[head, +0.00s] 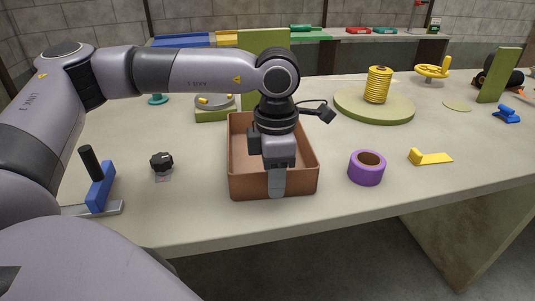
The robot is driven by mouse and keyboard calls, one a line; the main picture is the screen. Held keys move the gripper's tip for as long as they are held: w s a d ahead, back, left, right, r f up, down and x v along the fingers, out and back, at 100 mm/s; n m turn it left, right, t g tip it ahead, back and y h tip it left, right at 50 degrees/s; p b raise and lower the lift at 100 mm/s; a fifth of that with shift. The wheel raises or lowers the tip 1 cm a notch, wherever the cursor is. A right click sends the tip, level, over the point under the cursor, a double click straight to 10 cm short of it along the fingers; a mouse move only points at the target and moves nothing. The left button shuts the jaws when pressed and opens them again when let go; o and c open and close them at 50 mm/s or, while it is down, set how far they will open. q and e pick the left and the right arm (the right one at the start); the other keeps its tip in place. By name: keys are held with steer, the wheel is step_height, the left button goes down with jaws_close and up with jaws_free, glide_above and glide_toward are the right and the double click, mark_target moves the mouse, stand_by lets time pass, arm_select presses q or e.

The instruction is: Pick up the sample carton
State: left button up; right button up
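A brown open-topped box (241,188), the only carton-like thing in view, stands upright near the front edge of the table. My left gripper (277,182) comes down over the box, pointing downward at its front wall. A grey finger shows in front of that wall, right of its middle. The other finger is hidden, so I cannot tell how far apart the fingers are or whether they touch the wall. The gripper and wrist cover part of the box's inside; the visible part of its floor looks bare. My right gripper is not in view.
A purple ring (366,173) and a yellow wedge-like piece (429,157) lie right of the box. A yellow coil (378,85) stands on a round green base (352,106) behind.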

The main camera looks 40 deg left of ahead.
arm_select(q)
steer(key=shift+f, duration=0.8)
jaws_close()
steer(key=shift+w+r, duration=0.1)
steer(key=shift+r, duration=0.1)
